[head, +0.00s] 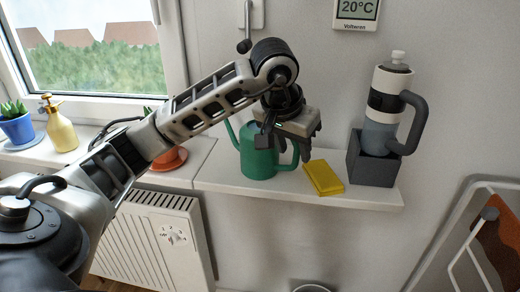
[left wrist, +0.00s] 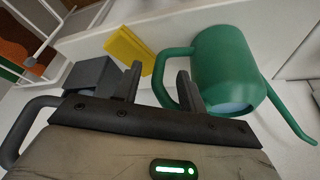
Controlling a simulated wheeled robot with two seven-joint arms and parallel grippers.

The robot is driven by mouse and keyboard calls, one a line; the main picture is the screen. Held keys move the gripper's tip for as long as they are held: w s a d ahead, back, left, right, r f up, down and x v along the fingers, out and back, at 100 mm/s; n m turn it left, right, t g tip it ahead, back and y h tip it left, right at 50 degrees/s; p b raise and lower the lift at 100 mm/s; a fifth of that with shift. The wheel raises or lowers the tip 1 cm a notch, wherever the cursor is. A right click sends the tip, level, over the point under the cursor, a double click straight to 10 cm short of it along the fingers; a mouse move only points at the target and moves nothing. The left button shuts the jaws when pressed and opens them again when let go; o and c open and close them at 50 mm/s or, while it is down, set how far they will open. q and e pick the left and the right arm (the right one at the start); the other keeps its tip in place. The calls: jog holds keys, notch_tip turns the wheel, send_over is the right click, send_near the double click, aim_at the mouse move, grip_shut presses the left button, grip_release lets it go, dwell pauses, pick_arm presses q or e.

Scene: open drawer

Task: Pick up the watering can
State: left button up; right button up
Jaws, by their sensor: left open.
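The green watering can (head: 258,160) stands upright on the white shelf, its spout to the left and its loop handle to the right. In the left wrist view the can (left wrist: 228,65) lies to the right, with its handle reaching left toward my fingers. My left gripper (head: 296,152) is open, pointing down above and beside the handle side of the can. In the left wrist view the gap between its fingers (left wrist: 160,86) is near the handle. I cannot tell whether a finger touches it. The gripper hides part of the can's top. My right gripper is not in view.
A yellow block (head: 324,178) lies on the shelf (head: 225,178), right of the can. A dark grey box (head: 372,168) with a large handled bottle (head: 384,108) stands farther right. A window sill with a blue pot (head: 18,128) and a yellow sprayer (head: 60,131) is at the left.

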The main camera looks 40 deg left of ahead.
pick_arm(q)
jog(key=shift+x, duration=1)
jog(key=shift+c, duration=0.3)
jog(key=shift+r, duration=0.1)
grip_shut()
jog(key=shift+r, duration=0.1)
